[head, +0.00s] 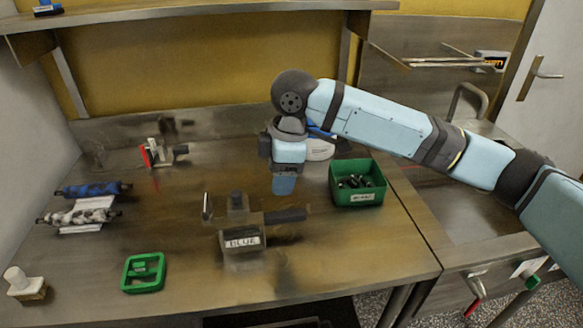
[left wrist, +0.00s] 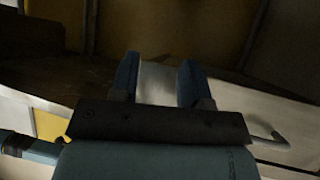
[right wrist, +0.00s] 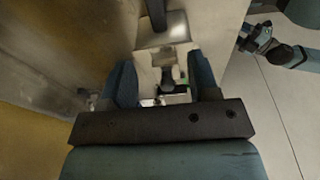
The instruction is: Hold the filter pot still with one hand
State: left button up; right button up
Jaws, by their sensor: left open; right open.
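The filter pot, a metal pot (head: 242,222) with a "BLUE" label on its front and a dark handle to the right, stands in the middle of the steel table. My right gripper (head: 284,188) is open and points down above and behind the pot's handle, apart from it. The right wrist view shows the open fingers (right wrist: 162,82), with what seems to be the pot (right wrist: 167,62) beyond and between them. My left gripper is outside the head view. In the left wrist view its fingers (left wrist: 157,80) are spread and empty, facing a blurred metal surface.
A green bin (head: 344,200) of dark parts stands right of my right gripper. A green frame (head: 143,287) lies front left. Blue (head: 92,189) and white (head: 80,216) rollers, a red-handled device (head: 147,154) and a white-knobbed block (head: 25,284) are further left. A shelf (head: 200,12) overhangs the back.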

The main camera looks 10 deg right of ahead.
aim_at(292, 212)
jog(key=shift+h, duration=0.9)
jog(key=f, duration=0.4)
jog(key=d+f, duration=0.1)
jog(key=f, duration=0.2)
jog(key=d+f, duration=0.1)
jog(key=f, duration=0.3)
jog(key=shift+w+d+f, duration=0.1)
jog(key=shift+w+f, duration=0.25)
grip_shut()
